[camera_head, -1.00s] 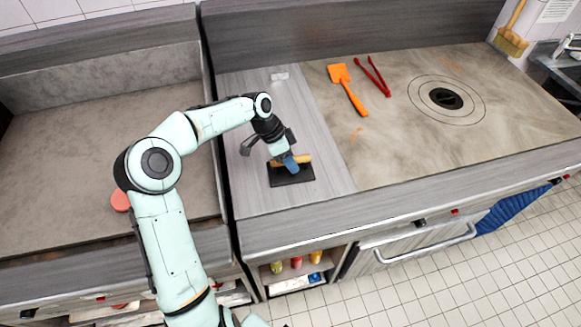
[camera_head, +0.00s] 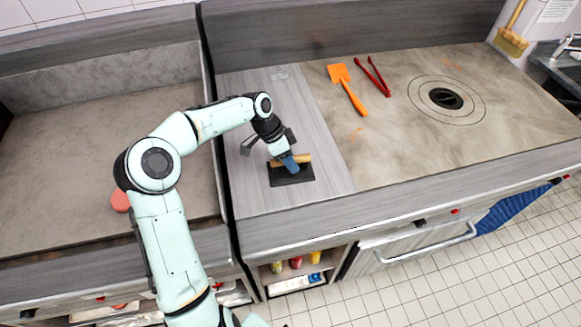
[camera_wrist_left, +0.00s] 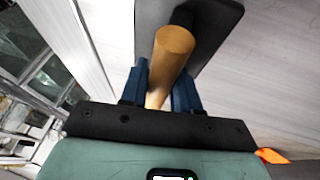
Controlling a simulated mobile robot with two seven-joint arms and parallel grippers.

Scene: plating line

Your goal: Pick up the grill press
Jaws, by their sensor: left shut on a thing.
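The grill press is a black rectangular plate (camera_head: 292,176) with a wooden handle across it, at the front of the grey wood-grain counter in the head view. My left gripper (camera_head: 287,162) is over it, with its blue fingers at the handle. In the left wrist view the wooden handle (camera_wrist_left: 172,60) runs between the two blue fingers of my left gripper (camera_wrist_left: 159,90), which is shut on it. The plate (camera_wrist_left: 215,40) shows beyond the handle. I cannot tell whether the plate touches the counter. My right gripper is not in view.
An orange spatula (camera_head: 347,88) and red tongs (camera_head: 374,76) lie on the stone-like surface to the right, near a round drain (camera_head: 446,98). A pinkish round thing (camera_head: 120,200) lies on the left griddle. The counter around the press is clear.

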